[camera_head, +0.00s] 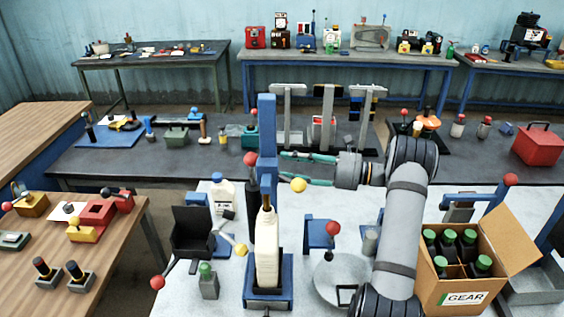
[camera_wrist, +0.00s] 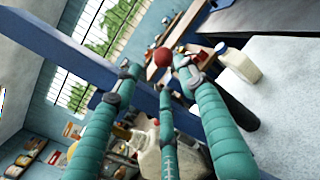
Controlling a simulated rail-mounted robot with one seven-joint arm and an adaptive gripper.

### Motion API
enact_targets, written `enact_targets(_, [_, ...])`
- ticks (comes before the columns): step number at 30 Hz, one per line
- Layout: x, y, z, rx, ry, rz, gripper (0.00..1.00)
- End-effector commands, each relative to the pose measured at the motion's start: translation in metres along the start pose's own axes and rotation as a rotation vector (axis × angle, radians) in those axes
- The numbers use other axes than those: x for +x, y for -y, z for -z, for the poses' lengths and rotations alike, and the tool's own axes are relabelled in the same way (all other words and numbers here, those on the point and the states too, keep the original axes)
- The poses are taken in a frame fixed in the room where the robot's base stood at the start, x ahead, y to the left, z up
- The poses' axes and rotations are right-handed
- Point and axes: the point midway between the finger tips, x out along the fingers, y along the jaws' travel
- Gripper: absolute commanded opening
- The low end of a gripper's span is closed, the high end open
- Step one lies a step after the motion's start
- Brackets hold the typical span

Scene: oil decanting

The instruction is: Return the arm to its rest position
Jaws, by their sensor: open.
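My gripper (camera_head: 287,168) is at the end of my grey arm, right of the tall blue post (camera_head: 267,130) and above the light worktop. Its teal fingers are spread and hold nothing; in the wrist view my gripper (camera_wrist: 157,78) shows them apart. A white bottle (camera_head: 267,250) stands upright on a blue base, below and in front of the gripper. A pale bottle (camera_wrist: 155,157) shows partly behind the fingers in the wrist view. A red ball knob (camera_wrist: 162,57) appears beyond the fingertips; I cannot tell its distance.
A second white bottle (camera_head: 222,194) stands behind left. An open cardboard box (camera_head: 462,295) with several green-capped bottles is right of my arm. A red-knobbed blue fixture (camera_head: 320,232) stands between.

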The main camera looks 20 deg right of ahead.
Motion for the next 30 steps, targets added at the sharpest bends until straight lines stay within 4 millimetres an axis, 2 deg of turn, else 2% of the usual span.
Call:
enact_targets(9, [0.000,0.000,0.000,0.000,0.000,0.000,0.41])
enact_targets(14, [0.010,0.000,0.000,0.000,0.000,-0.002,0.41])
enact_targets(30, [0.106,0.000,0.002,0.000,-0.004,-0.002,0.41])
